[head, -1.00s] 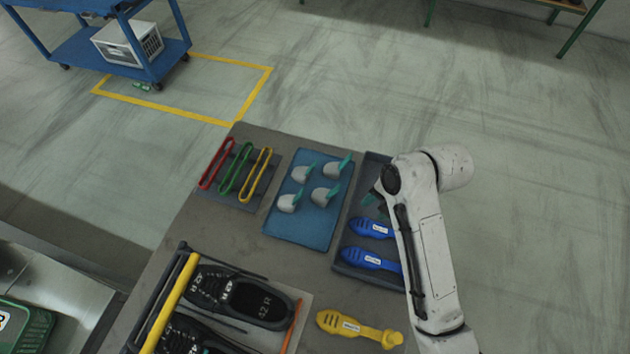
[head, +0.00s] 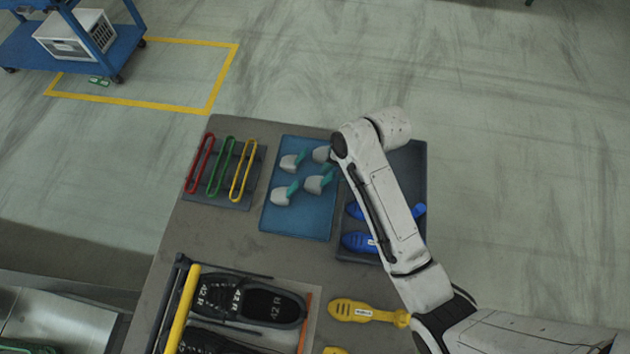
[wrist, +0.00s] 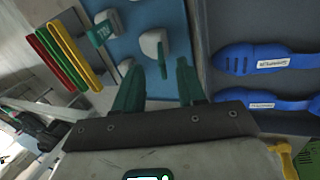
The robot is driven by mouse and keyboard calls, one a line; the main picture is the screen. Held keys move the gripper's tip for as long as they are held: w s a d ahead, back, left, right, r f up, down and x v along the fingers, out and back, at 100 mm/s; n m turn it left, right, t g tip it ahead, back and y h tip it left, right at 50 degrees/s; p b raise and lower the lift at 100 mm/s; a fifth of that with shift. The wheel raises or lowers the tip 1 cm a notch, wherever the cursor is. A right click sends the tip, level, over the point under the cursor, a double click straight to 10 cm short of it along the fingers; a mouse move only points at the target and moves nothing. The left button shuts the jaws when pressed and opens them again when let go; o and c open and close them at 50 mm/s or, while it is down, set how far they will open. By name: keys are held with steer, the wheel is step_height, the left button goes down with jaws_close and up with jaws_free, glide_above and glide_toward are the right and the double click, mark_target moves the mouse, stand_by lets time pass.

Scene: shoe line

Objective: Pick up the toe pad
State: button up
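Several toe pads, pale grey caps with teal tabs, lie on the blue tray (head: 300,228). One is at the front left (head: 281,196), one at the back left (head: 289,163), and one at the front right (head: 314,185).
A dark tray (head: 415,160) with blue shoe lasts (head: 358,242) is right of the blue tray. Colored loops (head: 221,168) lie to its left. A rack with black shoes (head: 272,306) and yellow lasts (head: 362,311) are nearer on the table.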

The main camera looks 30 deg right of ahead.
mark_target(333, 174)
steer(key=shift+p+x, duration=0.45)
steer(key=shift+x, duration=1.9)
jaws_close()
